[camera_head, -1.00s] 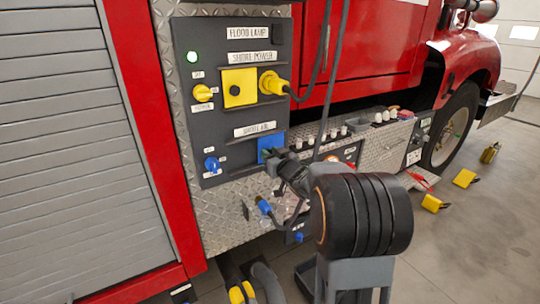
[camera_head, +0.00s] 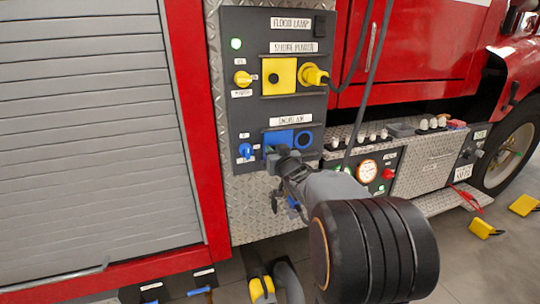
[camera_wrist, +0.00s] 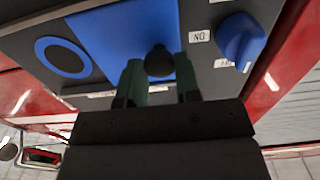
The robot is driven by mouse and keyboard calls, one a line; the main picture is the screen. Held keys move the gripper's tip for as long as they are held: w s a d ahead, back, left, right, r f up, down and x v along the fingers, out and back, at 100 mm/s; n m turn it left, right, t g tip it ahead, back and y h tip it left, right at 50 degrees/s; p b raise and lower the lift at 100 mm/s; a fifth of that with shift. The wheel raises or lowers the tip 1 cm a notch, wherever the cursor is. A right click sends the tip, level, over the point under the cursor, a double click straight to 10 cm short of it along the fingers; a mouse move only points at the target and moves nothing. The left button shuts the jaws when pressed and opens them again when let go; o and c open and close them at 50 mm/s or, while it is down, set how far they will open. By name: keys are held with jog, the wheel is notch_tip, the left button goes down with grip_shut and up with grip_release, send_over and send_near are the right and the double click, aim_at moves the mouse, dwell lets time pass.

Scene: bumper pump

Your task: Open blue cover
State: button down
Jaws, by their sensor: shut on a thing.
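The blue cover (camera_head: 279,138) is a flat plate in the lower part of the dark panel, under the label "SHORE AIR". It sits left of a blue ring (camera_head: 303,139), which is uncovered. In the wrist view the blue cover (camera_wrist: 120,30) fills the top middle, with the blue ring (camera_wrist: 62,57) to its left. A round black knob (camera_wrist: 159,58) stands on the cover. My gripper (camera_wrist: 160,78) has its green fingers on either side of the knob and is shut on it. In the head view my gripper (camera_head: 273,155) hides the cover's lower left part.
A blue switch (camera_head: 246,150) is close to the cover's left; it also shows in the wrist view (camera_wrist: 240,42). Above are a yellow cover (camera_head: 279,76), a yellow plug (camera_head: 314,75) with a hanging cable, and a yellow switch (camera_head: 242,78). A gauge panel (camera_head: 367,171) lies to the right.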

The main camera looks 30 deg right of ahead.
jog(key=c, duration=0.8)
grip_release()
jog(key=shift+c, duration=0.2)
jog(key=s+a+p, duration=0.1)
jog(key=s, duration=1.2)
jog(key=shift+s+a, duration=0.35)
jog(key=shift+a, duration=0.05)
jog(key=s+a+r+n+g+y+p, duration=0.1)
jog(key=s+a+r+g+y+p, duration=0.1)
jog(key=s+a+g+p, duration=1)
jog(key=a+g+p, duration=0.2)
jog(key=a+p, duration=0.1)
jog(key=shift+s+y, duration=0.15)
jog(key=shift+y, duration=0.15)
